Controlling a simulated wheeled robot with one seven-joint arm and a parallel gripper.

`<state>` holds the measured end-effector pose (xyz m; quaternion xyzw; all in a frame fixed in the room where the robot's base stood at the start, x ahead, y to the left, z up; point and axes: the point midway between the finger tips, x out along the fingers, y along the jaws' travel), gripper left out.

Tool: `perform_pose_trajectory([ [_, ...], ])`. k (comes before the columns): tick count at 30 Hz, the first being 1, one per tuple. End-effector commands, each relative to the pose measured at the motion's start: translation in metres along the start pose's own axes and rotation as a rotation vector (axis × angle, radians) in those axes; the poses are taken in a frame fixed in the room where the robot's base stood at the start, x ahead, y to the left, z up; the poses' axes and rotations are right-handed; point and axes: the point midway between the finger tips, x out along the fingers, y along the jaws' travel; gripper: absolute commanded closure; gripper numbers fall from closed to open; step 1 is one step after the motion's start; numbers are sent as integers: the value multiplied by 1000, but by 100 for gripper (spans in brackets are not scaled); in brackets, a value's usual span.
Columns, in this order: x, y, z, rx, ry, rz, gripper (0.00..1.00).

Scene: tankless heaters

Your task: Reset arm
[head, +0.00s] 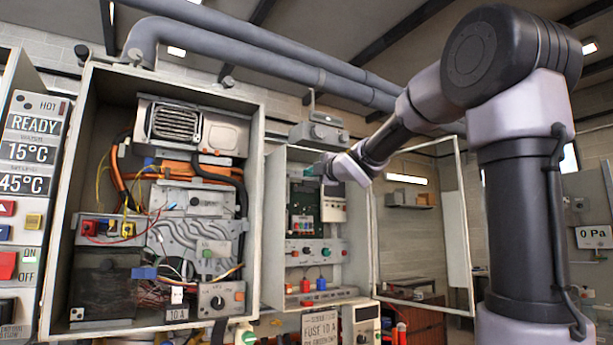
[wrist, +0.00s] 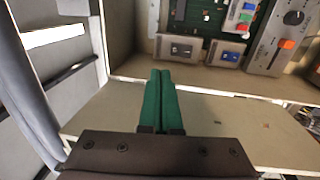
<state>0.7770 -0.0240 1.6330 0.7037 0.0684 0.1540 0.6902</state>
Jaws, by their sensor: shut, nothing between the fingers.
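My gripper (wrist: 160,73) shows in the wrist view with its two green fingers pressed together and nothing between them. In the head view the end of my gripper (head: 318,168) is small, in front of the upper part of the smaller open cabinet (head: 275,220). Behind it is a green circuit board (head: 305,203), which also shows at the top of the wrist view (wrist: 208,14). The fingertips appear apart from the board and the modules, though the exact gap is hard to judge.
A larger open cabinet (head: 257,160) with wiring stands at left, beside a panel (head: 28,155) reading READY, 15°C and 45°C. The smaller cabinet's framed door (head: 468,230) is open at right. Grey pipes (head: 260,42) run overhead. The wrist view shows a grey knob (wrist: 293,17).

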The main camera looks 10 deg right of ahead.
Motion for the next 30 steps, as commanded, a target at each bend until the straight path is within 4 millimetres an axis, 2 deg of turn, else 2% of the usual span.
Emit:
perform_pose_trajectory([
  [13, 0, 0, 0, 1, -1, 0, 100],
  [17, -13, -5, 8, 90, -54, -21, 100],
  [20, -43, -23, 26, 303, -176, -71, 100],
  [23, -95, -62, 41, 636, -361, -149, 100],
  [24, -119, -83, 44, 780, -440, -182, 100],
  [26, -154, -114, 42, 984, -553, -231, 100],
  [30, -231, -182, 16, 1407, -793, -343, 100],
])
